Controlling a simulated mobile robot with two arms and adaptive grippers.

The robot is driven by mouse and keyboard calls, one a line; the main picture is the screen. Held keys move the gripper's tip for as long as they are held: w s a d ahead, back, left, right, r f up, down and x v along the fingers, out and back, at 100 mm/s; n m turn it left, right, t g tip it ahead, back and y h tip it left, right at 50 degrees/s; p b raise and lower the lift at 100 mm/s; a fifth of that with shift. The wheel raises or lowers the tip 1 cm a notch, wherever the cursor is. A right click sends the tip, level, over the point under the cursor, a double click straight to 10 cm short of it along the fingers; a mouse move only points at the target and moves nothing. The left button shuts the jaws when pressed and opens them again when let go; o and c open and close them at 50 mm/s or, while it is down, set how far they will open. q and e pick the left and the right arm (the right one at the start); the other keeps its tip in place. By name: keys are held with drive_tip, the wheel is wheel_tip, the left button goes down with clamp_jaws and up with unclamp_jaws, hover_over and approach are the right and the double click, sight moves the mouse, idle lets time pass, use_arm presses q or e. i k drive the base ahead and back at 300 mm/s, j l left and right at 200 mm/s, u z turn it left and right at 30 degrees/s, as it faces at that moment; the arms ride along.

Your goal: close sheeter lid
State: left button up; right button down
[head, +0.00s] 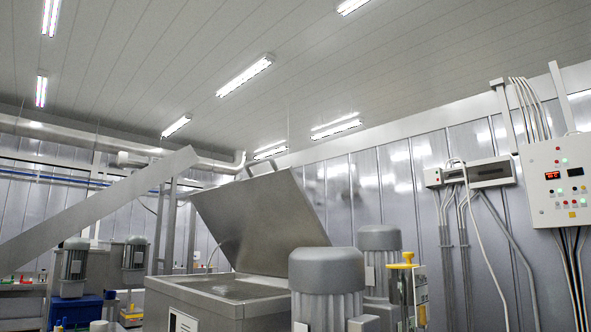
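The sheeter lid (262,222) is a large flat grey metal panel. It stands raised and tilted back over a boxy metal machine body (185,290), so the lid is open. A handle (256,163) shows at the lid's upper edge. The machine's top opening (225,287) is visible below the lid, and its front right part is hidden by a grey motor. Neither of my grippers is in this view.
Large grey motors (326,270) and (379,240) stand at the front right of the machine, with a yellow-topped device (407,285) beside them. A slanted metal beam (95,210) crosses the left. A control panel (556,180) hangs on the right wall.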

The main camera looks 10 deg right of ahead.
sight(257, 222)
drive_tip(key=i+j+z, duration=0.3)
drive_tip(key=i, duration=0.2)
drive_tip(key=i+j+z, duration=0.3)
drive_tip(key=i+j, duration=0.15)
